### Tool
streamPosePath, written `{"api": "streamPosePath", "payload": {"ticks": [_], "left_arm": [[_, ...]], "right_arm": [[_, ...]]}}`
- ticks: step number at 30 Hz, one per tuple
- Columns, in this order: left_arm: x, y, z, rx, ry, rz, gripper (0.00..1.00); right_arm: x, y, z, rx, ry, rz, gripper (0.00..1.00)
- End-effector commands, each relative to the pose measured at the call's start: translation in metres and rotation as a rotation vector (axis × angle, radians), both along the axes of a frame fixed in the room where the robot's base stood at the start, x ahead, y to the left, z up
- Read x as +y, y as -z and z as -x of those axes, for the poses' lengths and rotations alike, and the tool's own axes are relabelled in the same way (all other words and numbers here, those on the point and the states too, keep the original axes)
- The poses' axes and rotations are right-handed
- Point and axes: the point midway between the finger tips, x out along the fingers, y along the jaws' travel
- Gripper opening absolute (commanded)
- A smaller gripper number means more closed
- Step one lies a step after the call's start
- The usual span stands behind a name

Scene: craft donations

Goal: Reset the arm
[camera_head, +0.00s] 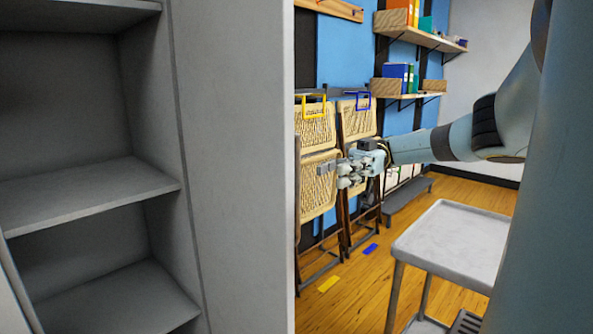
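My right arm comes in from the right side, reaching left across the room. Its gripper (334,175) is at the middle of the view, in front of the folded woven chairs. It is small, and its fingers overlap the chair behind, so I cannot tell whether it is open or shut. I see no object held in it. My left gripper is not in view.
A grey open shelf unit (235,150) fills the left, its visible shelves empty. Folded woven chairs (314,130) hang on the far wall. A light grey cart (455,240) stands at lower right. Wall shelves (425,38) hold boxes and binders. Wooden floor (365,290) shows between.

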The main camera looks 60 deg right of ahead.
Motion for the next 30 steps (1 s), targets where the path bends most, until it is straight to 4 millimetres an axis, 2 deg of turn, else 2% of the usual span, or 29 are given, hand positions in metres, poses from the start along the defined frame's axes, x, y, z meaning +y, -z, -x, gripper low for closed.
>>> {"api": "streamPosePath", "payload": {"ticks": [6,23,26,29,30], "left_arm": [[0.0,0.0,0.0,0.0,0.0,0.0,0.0],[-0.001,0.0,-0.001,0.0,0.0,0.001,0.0],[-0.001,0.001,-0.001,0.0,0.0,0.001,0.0],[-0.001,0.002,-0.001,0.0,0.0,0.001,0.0],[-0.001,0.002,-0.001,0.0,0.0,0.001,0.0]], "right_arm": [[-0.007,0.001,0.002,0.001,0.0,-0.002,0.36],[-0.007,0.002,0.002,0.0,0.004,-0.002,0.36],[-0.004,0.017,-0.006,-0.018,0.065,-0.012,0.36],[0.001,0.062,-0.028,-0.056,0.243,-0.022,0.36],[0.003,0.088,-0.038,-0.07,0.347,-0.019,0.36]]}}
